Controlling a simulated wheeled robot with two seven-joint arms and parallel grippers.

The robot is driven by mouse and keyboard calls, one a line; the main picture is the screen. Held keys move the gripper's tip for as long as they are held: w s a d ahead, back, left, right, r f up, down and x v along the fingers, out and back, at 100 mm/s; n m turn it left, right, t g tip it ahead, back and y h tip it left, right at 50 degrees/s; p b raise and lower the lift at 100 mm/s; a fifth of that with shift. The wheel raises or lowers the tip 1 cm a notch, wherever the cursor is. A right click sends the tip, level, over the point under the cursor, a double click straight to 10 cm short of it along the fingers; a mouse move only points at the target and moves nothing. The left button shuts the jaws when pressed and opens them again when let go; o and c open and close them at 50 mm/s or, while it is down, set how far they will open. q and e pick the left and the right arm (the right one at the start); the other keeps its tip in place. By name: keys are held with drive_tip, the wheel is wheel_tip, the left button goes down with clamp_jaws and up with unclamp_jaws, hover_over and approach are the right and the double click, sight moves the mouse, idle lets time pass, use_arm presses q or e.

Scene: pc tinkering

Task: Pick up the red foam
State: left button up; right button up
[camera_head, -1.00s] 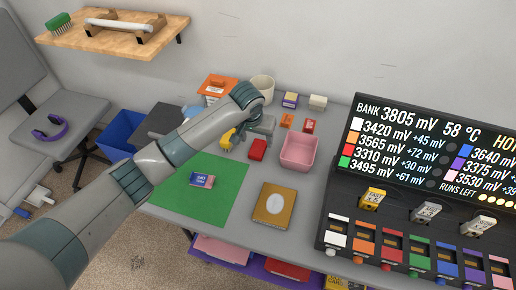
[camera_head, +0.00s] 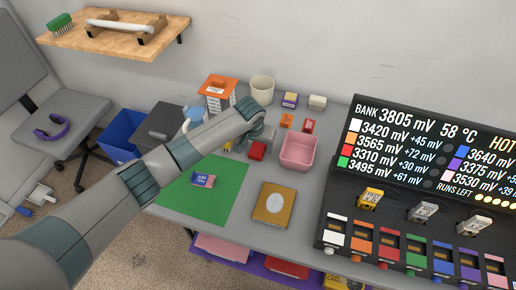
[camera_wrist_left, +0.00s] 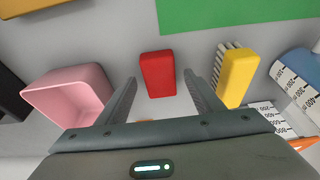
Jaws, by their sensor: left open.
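The red foam (camera_head: 257,151) is a small red block on the grey table, between the green mat and the pink bin. In the left wrist view the red foam (camera_wrist_left: 158,74) lies ahead of and between the two fingers of my left gripper (camera_wrist_left: 160,95). The fingers are open, with one on each side of its line, and nothing is held. In the head view my left gripper (camera_head: 262,136) is just behind the red foam, partly hidden by my arm. My right gripper does not show.
A pink bin (camera_head: 299,151) stands right of the foam. A yellow brush (camera_wrist_left: 236,78) lies close on its other side. A cream cup (camera_head: 262,89) and an orange-topped box (camera_head: 217,92) stand behind.

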sight(259, 145)
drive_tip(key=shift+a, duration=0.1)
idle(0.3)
use_arm(q)
drive_tip(key=c, duration=1.1)
drive_tip(key=shift+r, duration=0.1)
